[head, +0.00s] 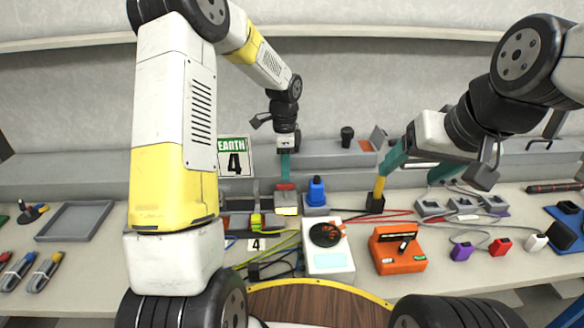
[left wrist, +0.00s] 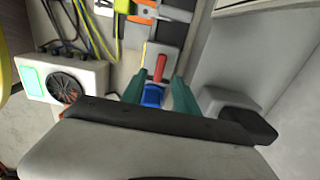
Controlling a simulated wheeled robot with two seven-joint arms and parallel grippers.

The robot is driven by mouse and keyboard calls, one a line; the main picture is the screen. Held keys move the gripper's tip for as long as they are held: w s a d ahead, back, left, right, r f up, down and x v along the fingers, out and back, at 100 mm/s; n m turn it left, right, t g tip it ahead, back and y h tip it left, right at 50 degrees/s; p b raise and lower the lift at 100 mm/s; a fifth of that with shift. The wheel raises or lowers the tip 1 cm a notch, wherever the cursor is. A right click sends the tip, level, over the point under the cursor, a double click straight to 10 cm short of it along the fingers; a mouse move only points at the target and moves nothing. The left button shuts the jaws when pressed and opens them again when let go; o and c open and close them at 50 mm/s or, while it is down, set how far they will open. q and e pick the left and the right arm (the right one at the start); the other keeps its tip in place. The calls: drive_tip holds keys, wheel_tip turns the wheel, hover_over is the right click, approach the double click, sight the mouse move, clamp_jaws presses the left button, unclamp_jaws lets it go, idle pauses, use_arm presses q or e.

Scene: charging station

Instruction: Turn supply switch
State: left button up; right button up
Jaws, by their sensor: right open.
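No part is clearly labelled as the supply switch. A red handle (head: 285,186) stands at the back of the bench, right below my left gripper (head: 285,178). In the left wrist view the left gripper's teal fingers (left wrist: 160,95) are apart, with a blue part (left wrist: 152,96) showing between them and the red handle (left wrist: 159,68) just beyond. I cannot tell whether they touch it. My right gripper (head: 384,172) is open beside the top of a yellow post (head: 378,189) on a black base. Contact there is unclear.
A blue-topped unit (head: 316,190) is right of the red handle. Cables cross the bench; a grey tray (head: 74,221) is left.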

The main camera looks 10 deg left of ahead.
sight(285, 185)
use_arm(q)
drive_tip(key=shift+r, duration=1.45)
drive_tip(key=s+a+r+n+t, duration=0.25)
drive_tip(key=s+r+n, duration=0.45)
drive_tip(key=s+r, duration=0.65)
drive_tip(key=s+r+n+t+h, duration=0.2)
drive_tip(key=s+n, duration=0.6)
drive_tip(key=s, duration=0.5)
drive_tip(key=shift+s+r+t, duration=0.35)
drive_tip(key=shift+r+t, duration=0.5)
drive_tip(key=shift+r, duration=0.1)
drive_tip(key=shift+d, duration=0.1)
idle(0.7)
